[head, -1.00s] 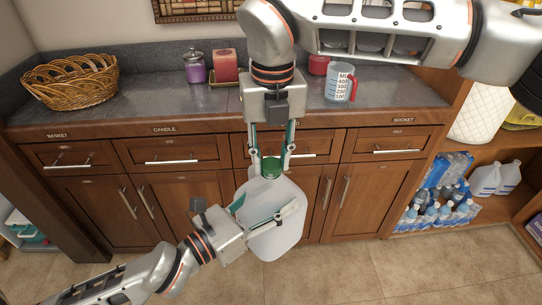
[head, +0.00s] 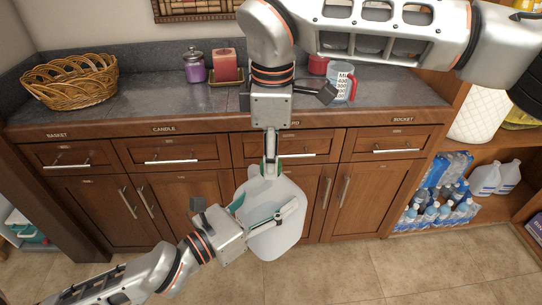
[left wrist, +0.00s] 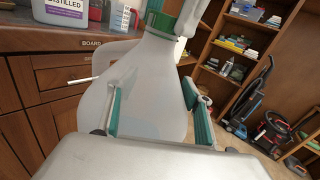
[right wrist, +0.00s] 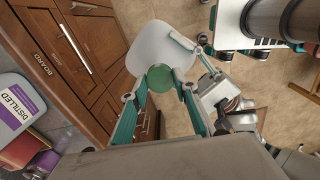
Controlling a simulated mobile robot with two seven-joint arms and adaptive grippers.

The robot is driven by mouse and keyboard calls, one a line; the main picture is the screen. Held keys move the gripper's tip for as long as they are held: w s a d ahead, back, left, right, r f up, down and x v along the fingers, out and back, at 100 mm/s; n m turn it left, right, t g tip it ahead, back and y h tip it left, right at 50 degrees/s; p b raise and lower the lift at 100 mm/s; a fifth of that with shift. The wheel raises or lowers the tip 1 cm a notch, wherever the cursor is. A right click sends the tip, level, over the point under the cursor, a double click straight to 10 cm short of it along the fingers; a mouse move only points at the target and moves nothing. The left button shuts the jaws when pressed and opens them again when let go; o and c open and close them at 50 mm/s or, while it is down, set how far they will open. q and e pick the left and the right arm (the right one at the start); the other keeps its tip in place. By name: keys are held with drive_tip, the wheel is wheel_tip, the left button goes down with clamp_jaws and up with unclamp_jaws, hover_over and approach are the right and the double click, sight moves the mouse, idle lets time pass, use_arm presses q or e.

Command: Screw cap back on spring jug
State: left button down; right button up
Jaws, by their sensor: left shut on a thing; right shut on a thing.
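The jug (head: 275,243) is pale, translucent and roughly upright in front of the cabinets in the head view. My left gripper (head: 268,205) is shut on its body, with one finger on each side; the left wrist view also shows the jug (left wrist: 140,85) between the fingers. The green cap (right wrist: 162,77) sits at the jug's top between my right gripper's fingertips (right wrist: 162,90). It also shows at the neck in the left wrist view (left wrist: 160,21). My right gripper (head: 271,170) comes from above and is shut on the cap. I cannot tell how tightly the cap is seated.
The counter (head: 140,95) behind holds a wicker basket (head: 70,82), a purple jar (head: 194,68), a red candle (head: 226,66) and a measuring cup (head: 340,85). Shelves at right hold bottled water (head: 432,212) and white jugs (head: 487,180). The floor (head: 335,275) in front is clear.

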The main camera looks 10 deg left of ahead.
drive_tip(key=shift+m, duration=0.4)
drive_tip(key=o, duration=0.7)
drive_tip(key=shift+r, duration=0.1)
drive_tip(key=shift+r, duration=2.2)
